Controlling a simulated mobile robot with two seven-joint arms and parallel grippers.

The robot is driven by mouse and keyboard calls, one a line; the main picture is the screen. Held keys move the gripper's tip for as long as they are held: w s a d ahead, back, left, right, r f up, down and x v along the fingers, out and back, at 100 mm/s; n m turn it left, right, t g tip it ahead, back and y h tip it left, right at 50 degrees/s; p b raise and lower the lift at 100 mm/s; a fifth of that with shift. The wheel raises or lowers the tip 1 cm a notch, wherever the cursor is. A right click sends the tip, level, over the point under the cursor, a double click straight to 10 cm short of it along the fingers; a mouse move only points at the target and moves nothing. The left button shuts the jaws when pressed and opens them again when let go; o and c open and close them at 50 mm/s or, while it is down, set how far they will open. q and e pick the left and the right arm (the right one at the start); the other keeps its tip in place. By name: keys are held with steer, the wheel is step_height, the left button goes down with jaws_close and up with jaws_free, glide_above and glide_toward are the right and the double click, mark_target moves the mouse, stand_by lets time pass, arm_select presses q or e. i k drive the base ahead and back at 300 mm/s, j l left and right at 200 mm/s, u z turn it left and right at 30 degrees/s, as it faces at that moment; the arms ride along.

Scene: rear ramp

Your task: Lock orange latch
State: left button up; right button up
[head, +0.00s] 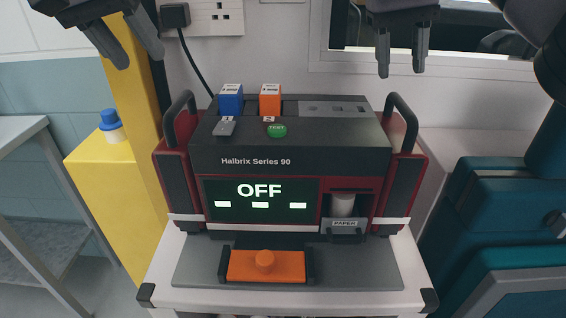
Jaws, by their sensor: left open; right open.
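The orange latch (292,266) is a flat orange bar with a round knob in its middle. It lies between two dark brackets on the grey base plate in front of the device. I cannot tell from its look whether it is locked. The device (320,158), marked Halbrix Series 90, has a screen (259,200) that reads OFF. My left gripper (140,59) is open and empty at the top left, well above the latch. My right gripper (401,73) is open and empty at the top right, above the device's right handle.
A blue block (231,100) and an orange block (270,101) stand on the device, near a green button (277,131). Dark handles (402,120) rise at both sides. A yellow post and cabinet (112,185) stand left, teal cases (500,215) right. Space above the latch is clear.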

mark_target(264, 265)
steer(key=k+l, duration=0.5)
steer(key=l, duration=0.15)
steer(key=k+l, duration=0.5)
steer(key=l, duration=0.2)
steer(key=k+l, duration=0.5)
steer(key=l, duration=0.15)
